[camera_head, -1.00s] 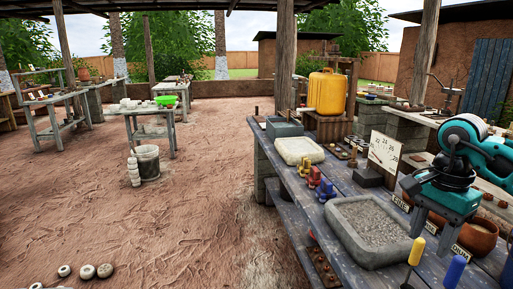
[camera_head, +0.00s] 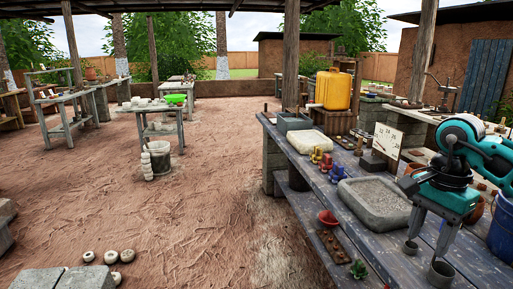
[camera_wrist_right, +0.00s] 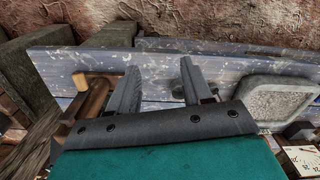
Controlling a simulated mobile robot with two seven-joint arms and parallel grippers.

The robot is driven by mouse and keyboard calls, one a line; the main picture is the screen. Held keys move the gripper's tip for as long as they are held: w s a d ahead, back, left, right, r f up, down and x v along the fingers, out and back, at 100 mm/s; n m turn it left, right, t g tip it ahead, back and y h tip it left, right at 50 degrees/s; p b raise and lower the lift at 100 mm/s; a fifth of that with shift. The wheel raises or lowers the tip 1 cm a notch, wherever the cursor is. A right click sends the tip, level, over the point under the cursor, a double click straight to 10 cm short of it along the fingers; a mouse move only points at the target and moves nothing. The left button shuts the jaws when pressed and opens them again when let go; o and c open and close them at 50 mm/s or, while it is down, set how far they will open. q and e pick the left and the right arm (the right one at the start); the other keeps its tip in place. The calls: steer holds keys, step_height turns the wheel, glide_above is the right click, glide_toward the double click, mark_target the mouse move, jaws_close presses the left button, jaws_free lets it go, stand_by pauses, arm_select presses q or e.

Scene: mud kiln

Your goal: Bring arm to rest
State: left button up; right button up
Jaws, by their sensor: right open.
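My right gripper (camera_head: 427,250) hangs over the right part of the long grey-blue bench (camera_head: 300,150), with its teal body above and two grey fingers pointing down. The gripper is open and empty. It is just in front of the stone tray of gravel (camera_head: 372,203), which also shows at the right of the right wrist view (camera_wrist_right: 275,97). My left gripper is not in view.
A blue bucket (camera_head: 501,230) stands at the right edge. Grey blocks (camera_head: 62,279) lie at lower left. The dirt floor (camera_head: 200,200) is open.

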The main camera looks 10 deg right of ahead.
steer(key=a+f+y, duration=0.3)
steer(key=a, duration=0.4)
steer(key=a+f+y, duration=0.3)
steer(key=a, duration=0.4)
steer(key=s+a+r+m+t+y, duration=0.1)
steer(key=a+m+t+y, duration=0.1)
steer(key=a+m+y, duration=0.5)
steer(key=s+a+r+m+t+y, duration=0.1)
steer(key=s+a+m+t+y, duration=0.1)
steer(key=a+m+y, duration=0.55)
steer(key=w+d+f+m+t+h, duration=0.1)
steer(key=d+f+m+t+h, duration=0.35)
steer(key=m, duration=0.95)
steer(key=w+d+f+m+t+h, duration=0.1)
steer(key=f+m+t+h, duration=0.65)
steer(key=m, duration=0.65)
steer(key=s+d+f+m+g+h, duration=0.2)
steer(key=s+f+m+h, duration=0.1)
steer(key=s+f+m, duration=0.3)
steer(key=s+d+f+m+g+h, duration=0.2)
steer(key=s+f+m+g+h, duration=0.1)
steer(key=s+f+m, duration=0.3)
step_height(320, 180, down, 3)
steer(key=shift+d+r+h, duration=0.2)
steer(key=shift+h, duration=0.15)
steer(key=shift+m, duration=0.25)
